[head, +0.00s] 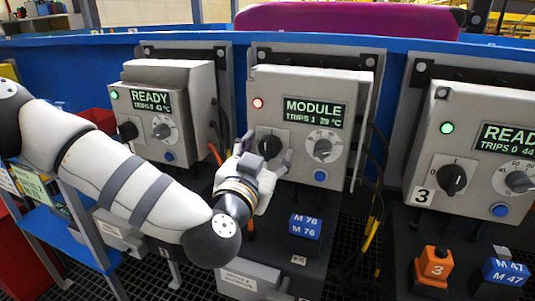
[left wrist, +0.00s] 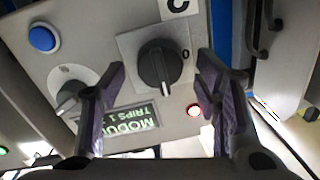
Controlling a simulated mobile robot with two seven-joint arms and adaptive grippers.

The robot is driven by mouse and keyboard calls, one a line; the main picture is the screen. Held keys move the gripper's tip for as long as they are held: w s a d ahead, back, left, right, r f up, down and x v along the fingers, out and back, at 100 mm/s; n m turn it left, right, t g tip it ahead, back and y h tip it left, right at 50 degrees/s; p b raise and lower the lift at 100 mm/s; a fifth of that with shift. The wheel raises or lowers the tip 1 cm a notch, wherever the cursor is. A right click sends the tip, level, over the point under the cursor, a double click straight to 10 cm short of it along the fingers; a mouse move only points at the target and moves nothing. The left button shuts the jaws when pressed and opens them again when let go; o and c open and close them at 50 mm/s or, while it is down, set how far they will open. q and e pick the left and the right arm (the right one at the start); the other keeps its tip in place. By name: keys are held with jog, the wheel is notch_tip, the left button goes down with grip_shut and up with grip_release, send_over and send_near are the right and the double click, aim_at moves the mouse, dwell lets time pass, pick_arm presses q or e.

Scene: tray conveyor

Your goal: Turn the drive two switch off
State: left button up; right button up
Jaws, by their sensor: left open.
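The middle drive box (head: 345,95) has a lit red lamp (head: 258,103) and a display (head: 315,112) reading MODULE, TRIPS 1. Its black rotary switch (head: 270,146) sits on a pale plate at the lower left, partly behind my left gripper (head: 265,160). In the left wrist view the switch knob (left wrist: 157,65) lies between the two spread fingers of my left gripper (left wrist: 160,85). Its white pointer mark faces down in that picture, away from the 0 at the right. The fingers are open; contact with the knob cannot be told. My right gripper is not in view.
A grey dial (head: 322,148) and a blue button (head: 320,175) sit right of the switch. Similar boxes stand left (head: 185,80) and right (head: 465,100), each with a green lamp. A blue M 76 block (head: 305,226) is below; cables hang at the right.

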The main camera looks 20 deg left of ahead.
pick_arm(q)
jog(key=shift+w, duration=0.4)
